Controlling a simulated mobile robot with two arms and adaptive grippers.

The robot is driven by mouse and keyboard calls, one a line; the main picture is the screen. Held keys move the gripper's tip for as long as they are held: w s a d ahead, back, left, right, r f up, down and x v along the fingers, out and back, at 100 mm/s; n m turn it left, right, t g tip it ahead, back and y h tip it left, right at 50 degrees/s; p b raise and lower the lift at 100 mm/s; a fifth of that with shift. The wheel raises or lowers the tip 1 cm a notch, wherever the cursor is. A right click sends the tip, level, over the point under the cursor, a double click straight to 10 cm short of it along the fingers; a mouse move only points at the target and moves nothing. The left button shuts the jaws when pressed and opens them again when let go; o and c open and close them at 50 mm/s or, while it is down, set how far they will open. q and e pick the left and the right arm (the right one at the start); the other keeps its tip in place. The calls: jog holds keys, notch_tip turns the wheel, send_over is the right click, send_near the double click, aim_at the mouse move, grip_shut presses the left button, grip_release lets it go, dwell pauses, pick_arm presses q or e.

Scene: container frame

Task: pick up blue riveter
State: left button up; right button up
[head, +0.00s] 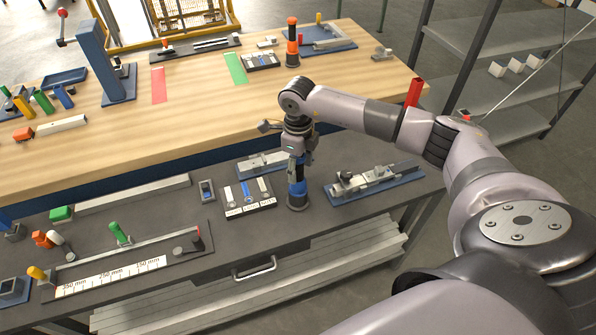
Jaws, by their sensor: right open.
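The blue riveter (297,190) stands upright on a dark round base on the dark grey lower bench, near its front edge. My right gripper (295,158) points down over the riveter's upper end and is open. The gripper hides the riveter's top, and I cannot tell whether the fingers touch it. My left gripper is out of view.
A similar orange riveter (292,42) stands on the wooden table (190,110) behind. A labelled holder (249,196) is left of the blue riveter, and a blue-based fixture (374,183) is to its right. A metal shelf (500,95) stands far right.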

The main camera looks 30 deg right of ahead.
jog(key=shift+f, duration=0.75)
jog(key=shift+c, duration=0.5)
grip_shut()
